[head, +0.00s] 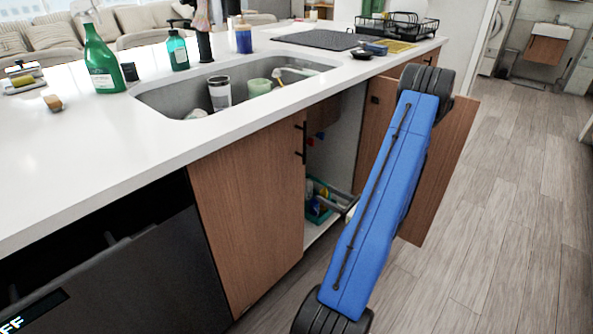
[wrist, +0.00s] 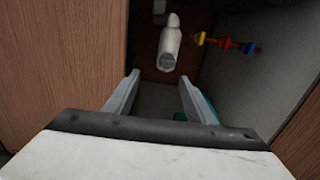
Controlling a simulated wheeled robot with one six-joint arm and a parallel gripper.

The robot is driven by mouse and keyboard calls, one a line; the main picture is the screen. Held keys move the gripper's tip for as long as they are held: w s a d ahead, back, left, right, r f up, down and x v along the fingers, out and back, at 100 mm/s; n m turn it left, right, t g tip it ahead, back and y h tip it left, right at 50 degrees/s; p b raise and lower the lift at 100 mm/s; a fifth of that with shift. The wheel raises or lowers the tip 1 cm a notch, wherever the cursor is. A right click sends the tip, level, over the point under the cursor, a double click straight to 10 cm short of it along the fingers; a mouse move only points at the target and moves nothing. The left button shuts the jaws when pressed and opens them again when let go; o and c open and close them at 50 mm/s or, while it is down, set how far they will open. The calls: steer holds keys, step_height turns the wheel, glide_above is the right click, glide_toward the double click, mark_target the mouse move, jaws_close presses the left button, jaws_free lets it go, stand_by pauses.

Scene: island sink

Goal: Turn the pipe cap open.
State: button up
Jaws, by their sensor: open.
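In the wrist view, a white pipe (wrist: 171,42) hangs inside the cabinet under the sink. Its lower end has a round grey face (wrist: 167,62), which looks like the pipe cap. My gripper (wrist: 159,78) is open and empty, its two fingers spread apart below the pipe end in the picture. The fingers appear clear of the pipe; the exact distance cannot be told. In the head view, my blue arm hides much of the cabinet opening, and the pipe cap cannot be made out there.
Red, yellow and blue valve parts (wrist: 226,42) sit right of the pipe. A green bin (head: 319,207) with bottles stands on the cabinet floor. A closed wooden door (head: 245,210) is left of the opening, an open door (head: 445,165) right. The sink (head: 180,103) is above.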

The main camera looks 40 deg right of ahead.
steer(key=shift+m+h, duration=0.3)
steer(key=w, duration=1.7)
steer(key=shift+w+d+f, duration=0.1)
steer(key=shift+w+f, duration=0.15)
steer(key=shift+f, duration=0.05)
steer(key=c, duration=0.9)
